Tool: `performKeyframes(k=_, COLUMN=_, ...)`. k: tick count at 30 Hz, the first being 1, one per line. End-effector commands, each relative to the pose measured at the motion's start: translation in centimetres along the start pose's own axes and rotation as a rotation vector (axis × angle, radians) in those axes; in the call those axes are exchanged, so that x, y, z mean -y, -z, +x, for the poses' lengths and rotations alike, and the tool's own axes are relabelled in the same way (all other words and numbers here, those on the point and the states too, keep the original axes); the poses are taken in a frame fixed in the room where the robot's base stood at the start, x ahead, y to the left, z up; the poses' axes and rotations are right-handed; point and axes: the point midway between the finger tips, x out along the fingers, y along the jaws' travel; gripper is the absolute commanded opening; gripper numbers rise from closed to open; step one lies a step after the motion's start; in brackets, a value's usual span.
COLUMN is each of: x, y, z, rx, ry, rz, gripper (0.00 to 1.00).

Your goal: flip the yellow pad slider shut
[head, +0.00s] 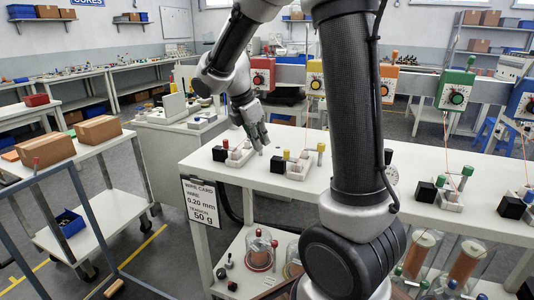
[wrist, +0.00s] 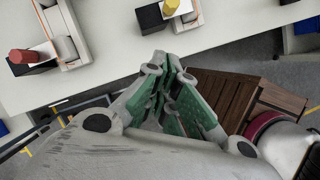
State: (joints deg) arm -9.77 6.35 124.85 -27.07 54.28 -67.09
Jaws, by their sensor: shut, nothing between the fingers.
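The yellow-knobbed pad slider (head: 297,170) stands on the white table, a small white base with a black block (head: 277,164) at its left and a yellow knob (head: 286,155) on top. In the wrist view its yellow knob (wrist: 171,6) and black block (wrist: 151,18) show at the top edge, partly cut off. My gripper (head: 264,140) is above the table, left of the yellow station and close to the red-knobbed one. In the wrist view my gripper (wrist: 171,70) is shut and empty, apart from the yellow knob. Whether the slider is open is too small to tell.
A red-knobbed station (head: 238,153) stands left of the yellow one; it also shows in the wrist view (wrist: 72,50). A yellow-topped post (head: 320,150) stands to the right. A green-knobbed station (head: 447,198) is farther right. My arm hides part of the table.

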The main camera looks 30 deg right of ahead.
Motion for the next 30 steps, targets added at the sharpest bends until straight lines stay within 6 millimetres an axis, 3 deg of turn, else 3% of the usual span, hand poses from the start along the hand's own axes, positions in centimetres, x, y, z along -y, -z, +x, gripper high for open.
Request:
performKeyframes(k=3, x=0.0, y=0.0, z=-1.9, rx=-0.001, ry=-0.001, rz=0.001, gripper=0.0)
performKeyframes(k=9, x=0.0, y=0.0, z=-3.4, rx=0.0, ry=0.0, rz=0.0, gripper=0.0)
performKeyframes(k=26, x=0.0, y=0.0, z=-3.5, rx=0.0, ry=0.001, rz=0.007, gripper=0.0)
performKeyframes(k=30, x=0.0, y=0.1, z=-3.5, rx=-0.005, ry=0.0, rz=0.116, gripper=0.0)
